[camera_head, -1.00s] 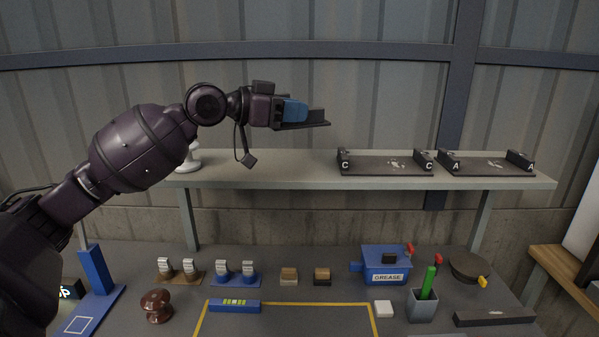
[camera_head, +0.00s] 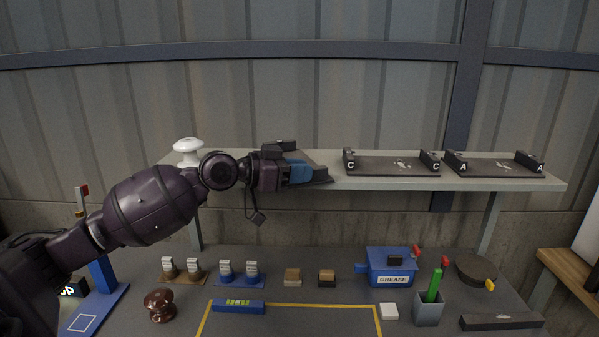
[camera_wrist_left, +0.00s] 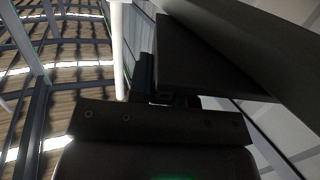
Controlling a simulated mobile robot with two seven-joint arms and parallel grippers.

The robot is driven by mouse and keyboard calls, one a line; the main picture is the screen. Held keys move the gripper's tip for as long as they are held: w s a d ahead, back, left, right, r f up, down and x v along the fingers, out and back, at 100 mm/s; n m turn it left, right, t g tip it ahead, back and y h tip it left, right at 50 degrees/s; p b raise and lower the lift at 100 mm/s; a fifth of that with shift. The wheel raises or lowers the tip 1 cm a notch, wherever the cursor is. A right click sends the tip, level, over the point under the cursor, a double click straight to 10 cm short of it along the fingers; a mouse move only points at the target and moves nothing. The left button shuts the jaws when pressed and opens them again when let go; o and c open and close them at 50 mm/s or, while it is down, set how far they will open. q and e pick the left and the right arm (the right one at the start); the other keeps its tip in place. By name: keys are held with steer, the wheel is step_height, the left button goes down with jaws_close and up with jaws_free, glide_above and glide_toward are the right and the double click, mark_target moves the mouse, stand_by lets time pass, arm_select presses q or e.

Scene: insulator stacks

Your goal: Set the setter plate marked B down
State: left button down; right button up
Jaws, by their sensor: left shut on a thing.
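My left gripper (camera_head: 302,173) is shut on a dark setter plate (camera_head: 314,158) over the middle of the grey shelf (camera_head: 390,184), left of the plate marked C (camera_head: 392,166). The held plate looks about level, close to the shelf top; I cannot tell if it touches. Its letter is hidden from this side, and my gripper covers its near part. In the left wrist view a dark slab, likely the held plate (camera_wrist_left: 190,60), is close above the fingers. The plate marked A (camera_head: 494,168) is at the shelf's right. My right gripper is not in view.
A white insulator (camera_head: 188,147) stands at the shelf's left, behind my arm. On the bench below are a blue grease box (camera_head: 390,267), a grey cup (camera_head: 429,309), a brown insulator (camera_head: 159,304) and small blocks. A narrow gap separates the held plate from plate C.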

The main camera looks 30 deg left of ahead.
arm_select(q)
steer(key=shift+r, duration=0.1)
steer(key=c, duration=1.5)
jaws_free()
steer(key=shift+f, duration=0.25)
steer(key=o, duration=0.5)
steer(key=shift+c, duration=0.2)
